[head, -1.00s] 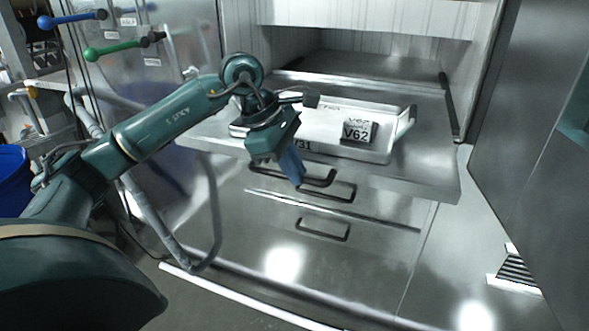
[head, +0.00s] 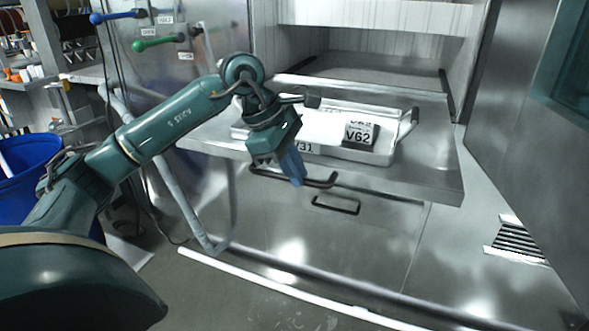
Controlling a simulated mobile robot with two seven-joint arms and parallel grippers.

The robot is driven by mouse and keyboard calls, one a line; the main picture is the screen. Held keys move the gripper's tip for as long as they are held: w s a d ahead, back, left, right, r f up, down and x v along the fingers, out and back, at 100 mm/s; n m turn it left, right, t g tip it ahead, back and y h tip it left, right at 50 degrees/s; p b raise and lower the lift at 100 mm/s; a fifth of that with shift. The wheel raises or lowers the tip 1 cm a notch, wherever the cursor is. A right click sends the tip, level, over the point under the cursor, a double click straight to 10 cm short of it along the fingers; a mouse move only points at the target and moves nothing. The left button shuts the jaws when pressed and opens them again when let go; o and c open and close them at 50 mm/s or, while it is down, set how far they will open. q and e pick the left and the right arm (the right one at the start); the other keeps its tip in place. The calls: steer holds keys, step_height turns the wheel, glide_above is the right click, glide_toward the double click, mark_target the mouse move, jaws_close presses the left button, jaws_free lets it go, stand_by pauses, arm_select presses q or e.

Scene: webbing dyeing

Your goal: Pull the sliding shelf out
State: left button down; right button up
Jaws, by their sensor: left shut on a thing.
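The sliding shelf (head: 425,175) is a flat metal plate that stands well out of the steel cabinet, with a dark bar handle (head: 322,181) along its front edge. My left gripper (head: 294,172) comes in from the left and is shut on this handle, its blue fingers pointing down at the bar. The exact contact is partly hidden by the fingers. A white tray (head: 380,155) lies on the shelf and carries a block (head: 361,134) marked V62. My right gripper does not show.
A lower drawer handle (head: 335,206) sits on the cabinet front under the shelf. A blue bin (head: 28,180) stands at the left. Blue (head: 117,17) and green (head: 158,42) levers are on the left panel. The floor (head: 225,300) in front is clear.

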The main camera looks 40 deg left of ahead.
arm_select(q)
steer(key=shift+s, duration=0.1)
stand_by(0.3)
steer(key=c, duration=1.5)
jaws_free()
steer(key=shift+o, duration=0.2)
steer(key=shift+r, duration=0.1)
steer(key=v, duration=1.3)
steer(key=shift+d, duration=0.1)
steer(key=shift+s, duration=0.1)
